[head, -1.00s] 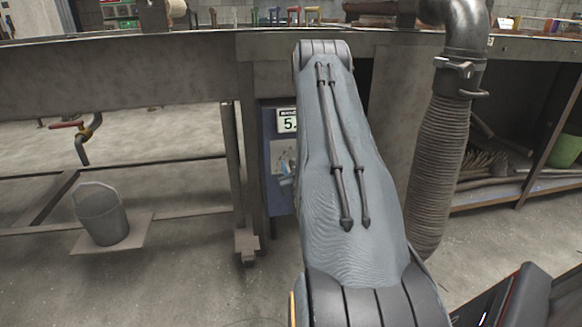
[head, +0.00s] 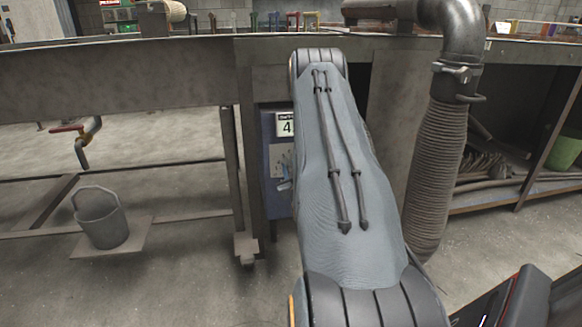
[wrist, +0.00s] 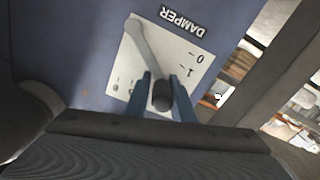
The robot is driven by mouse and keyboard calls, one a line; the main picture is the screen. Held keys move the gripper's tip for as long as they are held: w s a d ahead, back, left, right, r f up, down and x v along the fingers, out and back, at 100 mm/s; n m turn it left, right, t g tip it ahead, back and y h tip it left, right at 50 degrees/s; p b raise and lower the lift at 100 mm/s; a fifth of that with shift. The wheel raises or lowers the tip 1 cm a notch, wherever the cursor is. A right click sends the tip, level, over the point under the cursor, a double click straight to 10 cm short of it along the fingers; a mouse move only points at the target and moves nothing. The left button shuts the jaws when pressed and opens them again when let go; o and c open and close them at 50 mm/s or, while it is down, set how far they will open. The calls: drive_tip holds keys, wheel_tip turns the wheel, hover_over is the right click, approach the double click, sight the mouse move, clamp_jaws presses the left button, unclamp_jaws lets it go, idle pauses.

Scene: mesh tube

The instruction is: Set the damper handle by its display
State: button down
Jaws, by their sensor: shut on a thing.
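The damper handle (wrist: 147,48) is a grey lever on a white plate (wrist: 183,50) marked DAMPER, on a blue panel. It runs from its pivot at the upper left down to a dark knob (wrist: 163,96). My gripper (wrist: 163,88) has its two blue fingers on either side of the knob, shut on it. The marks 0 and 1 show right of the handle; other marks lower left are partly hidden by the fingers. In the head view the display (head: 285,124) reads a 4; anything further right is hidden by my arm.
A workbench (head: 130,70) spans the view above the blue panel (head: 280,205). A ribbed hose (head: 438,170) hangs right of my arm.

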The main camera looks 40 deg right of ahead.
drive_tip(key=shift+a+f, duration=0.1)
drive_tip(key=shift+f, duration=0.1)
drive_tip(key=c, duration=1.6)
unclamp_jaws()
drive_tip(key=shift+s, duration=0.1)
drive_tip(key=shift+p+v, duration=1.1)
drive_tip(key=shift+v, duration=2.7)
